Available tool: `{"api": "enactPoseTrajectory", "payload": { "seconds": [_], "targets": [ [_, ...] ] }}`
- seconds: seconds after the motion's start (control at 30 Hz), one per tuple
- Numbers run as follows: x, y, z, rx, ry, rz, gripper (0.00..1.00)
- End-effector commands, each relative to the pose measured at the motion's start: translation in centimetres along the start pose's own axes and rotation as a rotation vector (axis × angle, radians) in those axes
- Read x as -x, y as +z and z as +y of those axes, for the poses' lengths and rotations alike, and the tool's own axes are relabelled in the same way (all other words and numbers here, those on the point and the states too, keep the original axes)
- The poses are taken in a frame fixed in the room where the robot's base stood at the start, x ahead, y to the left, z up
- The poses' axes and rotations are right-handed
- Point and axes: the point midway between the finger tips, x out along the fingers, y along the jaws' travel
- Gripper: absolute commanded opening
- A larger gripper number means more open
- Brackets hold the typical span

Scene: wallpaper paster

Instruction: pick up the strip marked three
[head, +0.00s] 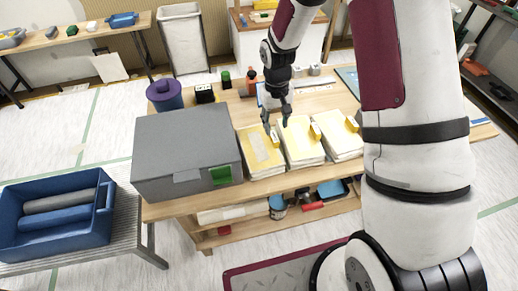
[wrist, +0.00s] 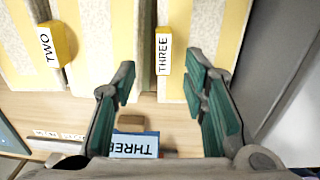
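Several yellow-and-white strips lie in three groups on the wooden table. The strip marked three (wrist: 199,40) is in the wrist view, with its upright white THREE tag (wrist: 164,52). In the head view I take it to be the leftmost strip (head: 262,157), beside the grey box. A strip with a yellow TWO tag (wrist: 50,44) lies to its left in the wrist view. My gripper (wrist: 160,88) is open and empty, its fingers to either side of the THREE tag. In the head view my gripper (head: 278,122) hangs over the strips' far end. I cannot tell its exact height.
A grey box (head: 188,150) stands close beside the leftmost strip. A blue card reading THREE (wrist: 133,144) is near the gripper. A purple container (head: 164,95) and small bottles stand behind. A blue bin (head: 55,250) with rolls sits on a side bench.

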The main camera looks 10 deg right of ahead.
Motion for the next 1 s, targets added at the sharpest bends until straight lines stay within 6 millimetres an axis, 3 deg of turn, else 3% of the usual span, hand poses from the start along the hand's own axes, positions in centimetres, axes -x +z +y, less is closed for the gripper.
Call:
{"api": "enactPoseTrajectory", "payload": {
  "seconds": [0.5,0.77,0.97,1.0],
  "targets": [
    [-5.2,0.0,-0.5,0.0,0.0,-0.001,0.4],
    [-5.5,-0.1,-0.5,0.0,0.0,0.001,0.4],
    [-5.4,0.0,-0.5,0.0,0.0,0.001,0.0],
    [-5.4,0.0,-0.5,0.0,0.0,0.001,0.0]
  ]
}}
